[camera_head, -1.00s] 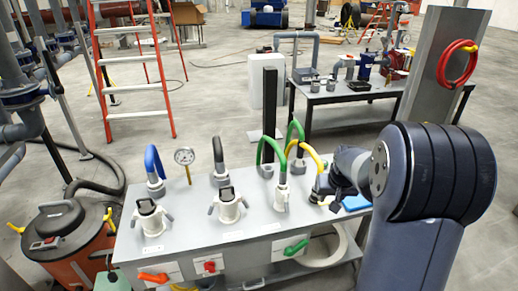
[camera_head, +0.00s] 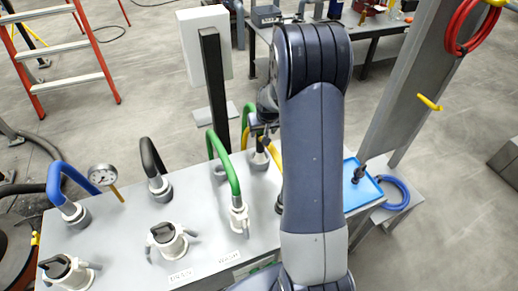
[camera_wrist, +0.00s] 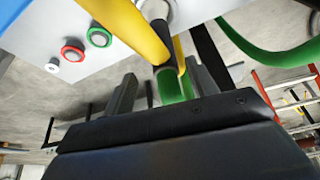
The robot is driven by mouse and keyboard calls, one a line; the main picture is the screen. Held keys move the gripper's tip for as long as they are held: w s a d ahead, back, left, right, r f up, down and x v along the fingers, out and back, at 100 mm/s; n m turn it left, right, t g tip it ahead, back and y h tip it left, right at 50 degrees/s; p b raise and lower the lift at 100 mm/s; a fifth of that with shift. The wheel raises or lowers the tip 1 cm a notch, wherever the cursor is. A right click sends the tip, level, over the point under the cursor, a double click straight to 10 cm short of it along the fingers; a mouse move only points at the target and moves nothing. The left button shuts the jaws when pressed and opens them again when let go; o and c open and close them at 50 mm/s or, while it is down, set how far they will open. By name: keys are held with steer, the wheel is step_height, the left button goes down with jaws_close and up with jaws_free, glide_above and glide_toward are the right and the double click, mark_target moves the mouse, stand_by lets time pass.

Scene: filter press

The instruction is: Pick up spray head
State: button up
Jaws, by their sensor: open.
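A small dark nozzle-like piece (camera_head: 359,174), which looks like the spray head, stands on a blue tray (camera_head: 372,186) at the right end of the grey bench. My gripper (camera_head: 262,132) is partly hidden behind my arm and the green hose, near the yellow hose (camera_head: 246,139) on the bench, well left of the tray. In the wrist view my gripper (camera_wrist: 163,92) is open. The yellow hose (camera_wrist: 130,25) and a green hose (camera_wrist: 172,85) show beyond and between its fingers; contact cannot be told. The spray head cannot be made out in the wrist view.
The bench (camera_head: 205,225) carries a green hose (camera_head: 223,160), a black hose (camera_head: 152,157), a blue hose (camera_head: 66,184), a gauge (camera_head: 102,175) and white fittings. A dark post (camera_head: 215,90) stands behind. A grey column (camera_head: 410,85) rises behind the tray. A blue hose coil (camera_head: 399,193) lies right of it.

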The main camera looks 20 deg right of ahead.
mark_target(259, 141)
steer(key=shift+w+a+f, duration=0.15)
steer(key=shift+f, duration=0.3)
steer(key=shift+w+a+f, duration=0.1)
steer(key=shift+f, duration=0.3)
steer(key=shift+w+f, duration=0.2)
steer(key=shift+f, duration=0.25)
steer(key=shift+c, duration=0.2)
jaws_close()
steer(key=shift+w, duration=0.1)
